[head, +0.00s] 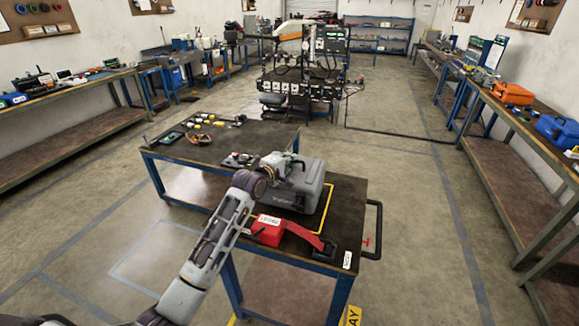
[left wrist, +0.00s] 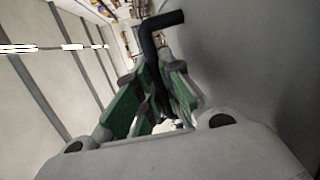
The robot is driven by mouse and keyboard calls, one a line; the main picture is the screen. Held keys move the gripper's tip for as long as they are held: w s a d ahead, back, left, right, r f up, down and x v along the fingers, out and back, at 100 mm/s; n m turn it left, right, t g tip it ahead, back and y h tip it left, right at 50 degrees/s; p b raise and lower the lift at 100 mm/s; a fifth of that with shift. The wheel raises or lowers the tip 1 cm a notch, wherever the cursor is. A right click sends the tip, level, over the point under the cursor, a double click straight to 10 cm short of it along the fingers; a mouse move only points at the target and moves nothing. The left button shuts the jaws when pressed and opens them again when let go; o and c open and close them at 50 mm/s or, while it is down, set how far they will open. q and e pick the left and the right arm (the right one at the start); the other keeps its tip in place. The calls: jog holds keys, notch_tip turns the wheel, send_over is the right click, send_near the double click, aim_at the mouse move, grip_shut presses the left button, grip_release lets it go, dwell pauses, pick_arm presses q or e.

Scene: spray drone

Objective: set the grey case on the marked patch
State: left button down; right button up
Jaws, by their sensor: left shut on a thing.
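My left gripper (head: 284,164) is at the case's handle side. In the left wrist view its green-padded fingers (left wrist: 155,95) are shut on the black handle (left wrist: 152,45), and the grey case side (left wrist: 245,60) fills the right. My right gripper is in neither view.
A red box with a strap (head: 268,232) lies at the table's front edge, close to the case. Small tools and parts (head: 212,122) lie on the table's far left. A black rail (head: 374,230) juts from its right side.

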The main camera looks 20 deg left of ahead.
pick_arm(q)
jog(key=shift+f, duration=1.15)
jog(key=c, duration=1.5)
grip_release()
jog(key=shift+f, duration=0.1)
jog(key=shift+c, duration=0.2)
jog(key=shift+s, duration=0.1)
jog(key=v, duration=1.2)
jog(key=shift+b, duration=0.4)
